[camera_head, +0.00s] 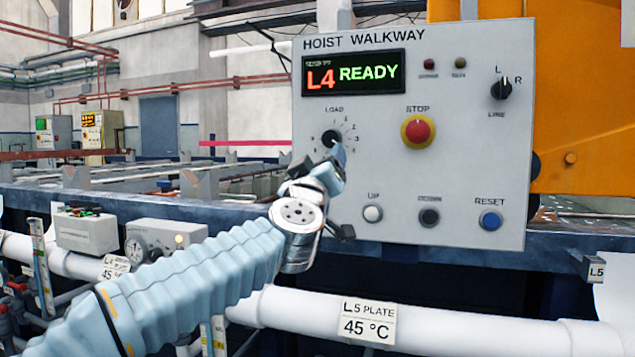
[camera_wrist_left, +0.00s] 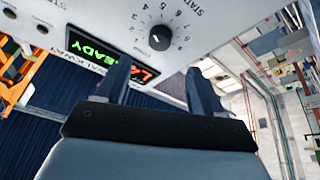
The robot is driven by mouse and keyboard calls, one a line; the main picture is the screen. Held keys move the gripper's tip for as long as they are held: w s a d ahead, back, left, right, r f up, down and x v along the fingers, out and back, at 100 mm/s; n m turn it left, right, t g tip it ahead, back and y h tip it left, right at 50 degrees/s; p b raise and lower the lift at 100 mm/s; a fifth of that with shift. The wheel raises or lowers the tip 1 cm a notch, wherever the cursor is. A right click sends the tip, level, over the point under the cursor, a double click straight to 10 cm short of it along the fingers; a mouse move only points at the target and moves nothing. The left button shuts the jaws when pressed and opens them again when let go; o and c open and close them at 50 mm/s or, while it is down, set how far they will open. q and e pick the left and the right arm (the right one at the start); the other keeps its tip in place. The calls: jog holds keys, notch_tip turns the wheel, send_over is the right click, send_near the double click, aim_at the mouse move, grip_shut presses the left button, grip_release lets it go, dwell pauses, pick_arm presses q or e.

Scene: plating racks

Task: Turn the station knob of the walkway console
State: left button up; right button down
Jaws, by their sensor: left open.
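The walkway console (camera_head: 470,175) is a pale grey panel titled HOIST WALKWAY. Its station knob (camera_head: 332,138) is a small dark dial on the left, ringed by numbers. The knob also shows in the left wrist view (camera_wrist_left: 159,38), upside down, with a pale pointer mark. The display (camera_head: 353,73) reads L4 in red and READY in green. My left gripper (camera_head: 328,166) is just below and in front of the knob in the head view. In the wrist view its fingers (camera_wrist_left: 158,78) are apart and empty, with the knob beyond the gap. I see no contact. My right gripper is out of view.
The console also carries a red STOP button (camera_head: 418,131), an L/R selector (camera_head: 501,89), a grey UP button (camera_head: 372,213), a dark button (camera_head: 429,217) and a blue RESET button (camera_head: 490,221). A white pipe (camera_head: 450,329) runs below.

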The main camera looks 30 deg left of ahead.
pick_arm(q)
jog(key=v, duration=0.4)
jog(key=shift+s, duration=0.1)
dwell(0.4)
